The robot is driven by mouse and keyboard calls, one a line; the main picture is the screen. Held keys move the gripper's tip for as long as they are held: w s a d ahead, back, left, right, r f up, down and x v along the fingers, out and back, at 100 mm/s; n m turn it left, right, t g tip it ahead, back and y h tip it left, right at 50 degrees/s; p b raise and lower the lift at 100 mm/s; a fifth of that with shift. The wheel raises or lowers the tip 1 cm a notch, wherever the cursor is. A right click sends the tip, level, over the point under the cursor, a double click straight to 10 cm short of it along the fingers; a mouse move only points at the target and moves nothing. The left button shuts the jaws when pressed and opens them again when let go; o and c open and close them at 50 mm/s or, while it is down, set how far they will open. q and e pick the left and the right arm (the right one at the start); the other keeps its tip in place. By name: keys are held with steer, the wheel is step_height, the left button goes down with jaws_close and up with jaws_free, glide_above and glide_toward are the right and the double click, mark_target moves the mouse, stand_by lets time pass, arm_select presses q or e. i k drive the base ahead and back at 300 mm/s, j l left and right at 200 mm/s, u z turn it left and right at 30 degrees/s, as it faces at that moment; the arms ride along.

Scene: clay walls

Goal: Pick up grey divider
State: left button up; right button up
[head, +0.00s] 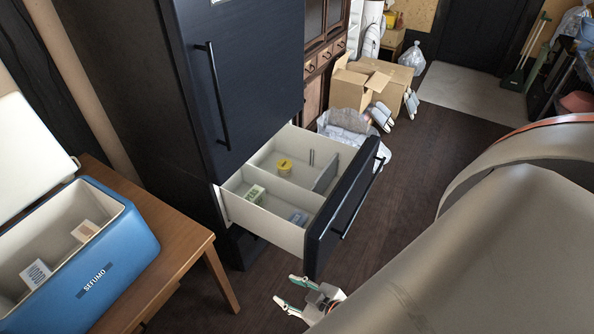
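The grey divider (325,178) appears as a small upright grey panel inside the open drawer (262,225), near the drawer's front right side. Its lower part is partly hidden by the drawer's inner walls. My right gripper (285,290) is below the drawer front in the picture, apart from the divider, with its teal-tipped fingers spread and nothing between them. My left gripper is not in view.
The drawer also holds a yellow tin (284,166), a green-and-white box (255,194) and a blue-grey packet (298,217). A blue cooler (115,262) stands open on a wooden table (185,233) at left. Cardboard boxes (352,90) stand behind.

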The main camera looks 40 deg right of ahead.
mark_target(323, 181)
steer(key=z, duration=0.25)
steer(key=i+l+u, duration=0.1)
steer(key=u, duration=0.25)
steer(key=i+l+u, duration=0.3)
steer(key=i+u, duration=0.15)
steer(key=u, duration=0.2)
steer(key=k+l, duration=0.1)
steer(key=k, duration=0.25)
steer(key=k+z, duration=0.2)
steer(key=z, duration=0.8)
steer(key=i+l+z, duration=0.15)
steer(key=z, duration=0.35)
steer(key=i+z, duration=0.2)
steer(key=z, duration=0.3)
steer(key=k+l, duration=0.2)
steer(key=l, duration=0.15)
steer(key=l+u, duration=0.2)
steer(key=l, duration=0.7)
